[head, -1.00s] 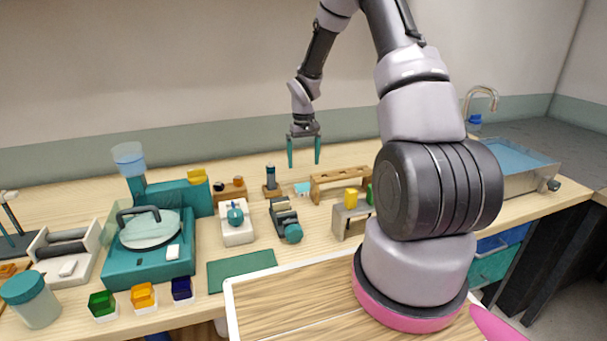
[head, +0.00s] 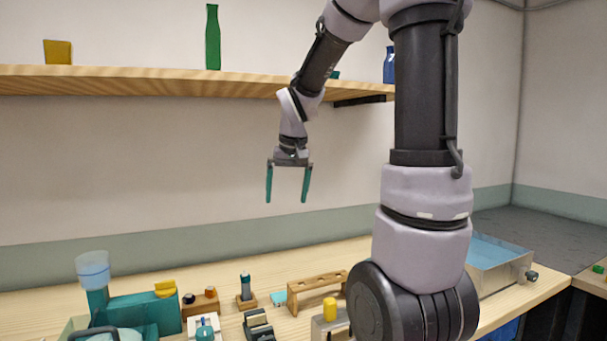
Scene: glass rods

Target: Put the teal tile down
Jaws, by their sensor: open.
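A small light teal tile (head: 279,298) lies on the wooden bench, just left of the wooden rack and partly hidden by it. My gripper (head: 287,199) points down with its two teal fingers spread apart. Nothing is between the fingers. It hangs in the air well above the bench, in front of the back wall and over the area around the tile.
A wooden shelf (head: 180,82) with a green bottle (head: 213,38) and a yellow pot (head: 58,52) runs above. A wooden rack (head: 315,290), a dark bottle on a stand (head: 246,288) and a teal machine (head: 140,312) stand on the bench. A sink (head: 500,260) is at right.

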